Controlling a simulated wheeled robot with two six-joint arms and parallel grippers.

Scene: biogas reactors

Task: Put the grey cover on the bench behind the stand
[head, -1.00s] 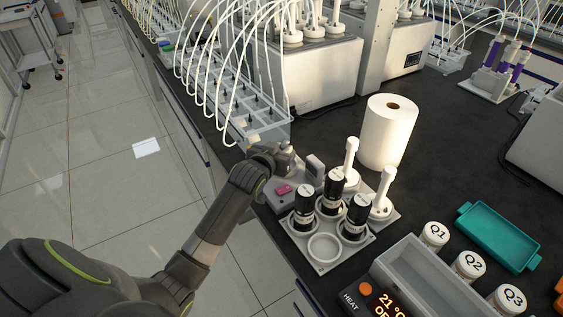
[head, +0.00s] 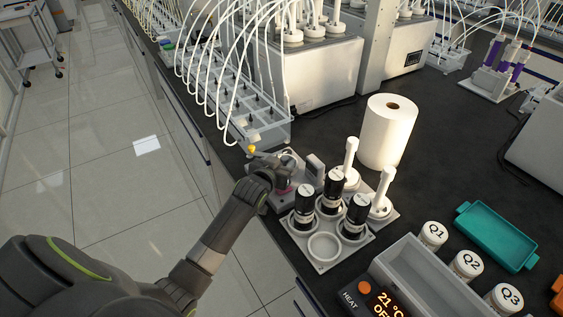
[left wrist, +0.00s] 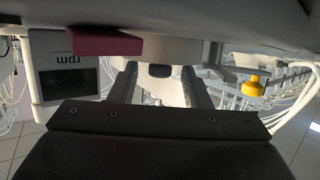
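My left gripper (head: 270,164) is low over the left end of a light grey unit (head: 305,176), near the bench's left edge. In the left wrist view its two fingers (left wrist: 160,88) stand apart. A small dark knob (left wrist: 160,71) on a pale part shows between them; I cannot tell whether they touch it. The unit carries a pink piece (left wrist: 95,42) and an rpm display (left wrist: 68,80). I cannot single out the grey cover with certainty; my gripper hides part of this area. I cannot tell which fixture is the stand. My right gripper is in neither view.
A yellow knob (head: 252,148) is just beyond my left gripper. A white roll (head: 388,132) and white-handled tools (head: 382,195) are to the right. Tubed grey trays (head: 235,105) stand behind.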

